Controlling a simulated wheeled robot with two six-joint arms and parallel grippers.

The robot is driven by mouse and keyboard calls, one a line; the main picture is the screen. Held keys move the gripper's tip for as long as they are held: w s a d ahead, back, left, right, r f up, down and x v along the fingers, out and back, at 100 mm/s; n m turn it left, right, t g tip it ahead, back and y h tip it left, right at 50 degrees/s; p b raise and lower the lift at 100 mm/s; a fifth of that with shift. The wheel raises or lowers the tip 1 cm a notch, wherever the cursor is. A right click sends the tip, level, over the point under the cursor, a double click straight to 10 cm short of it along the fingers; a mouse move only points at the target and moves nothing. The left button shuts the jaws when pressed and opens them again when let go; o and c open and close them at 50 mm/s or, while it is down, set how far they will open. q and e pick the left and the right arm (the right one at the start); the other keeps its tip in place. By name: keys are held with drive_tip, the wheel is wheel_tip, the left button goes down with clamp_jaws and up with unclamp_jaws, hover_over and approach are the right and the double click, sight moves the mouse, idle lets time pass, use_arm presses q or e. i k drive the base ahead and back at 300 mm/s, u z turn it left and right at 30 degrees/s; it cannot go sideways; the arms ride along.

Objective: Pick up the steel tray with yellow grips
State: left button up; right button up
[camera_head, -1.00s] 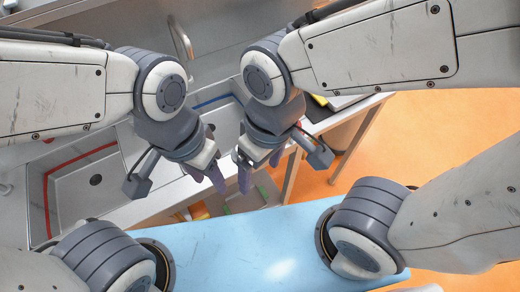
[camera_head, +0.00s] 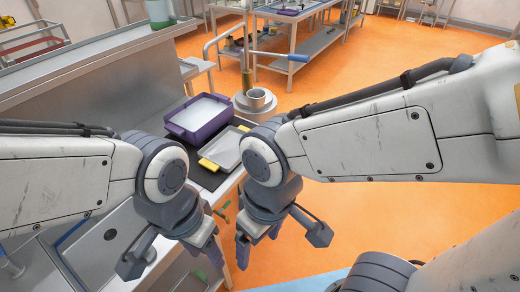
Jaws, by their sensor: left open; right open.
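The steel tray (camera_head: 226,149) with a yellow grip at each end lies on a dark mat on the counter at the middle of the head view. One grip (camera_head: 208,164) is at its near left end. The other grip (camera_head: 243,128) is at its far right end, close to my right arm's wrist. My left gripper (camera_head: 206,250) is open and empty, lower in the picture than the tray. My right gripper (camera_head: 258,245) is open and empty beside it. Both are apart from the tray, and my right arm partly covers the tray's right side.
A purple bin (camera_head: 183,132) with a white interior stands just beyond the tray. A steel pot (camera_head: 257,99) stands behind and to the right. Shelved steel tables (camera_head: 318,40) stand farther back. Orange floor (camera_head: 400,215) is open at right.

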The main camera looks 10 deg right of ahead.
sight(222, 154)
drive_tip(key=z, duration=1.2)
drive_tip(key=i, duration=0.4)
drive_tip(key=u, duration=2.6)
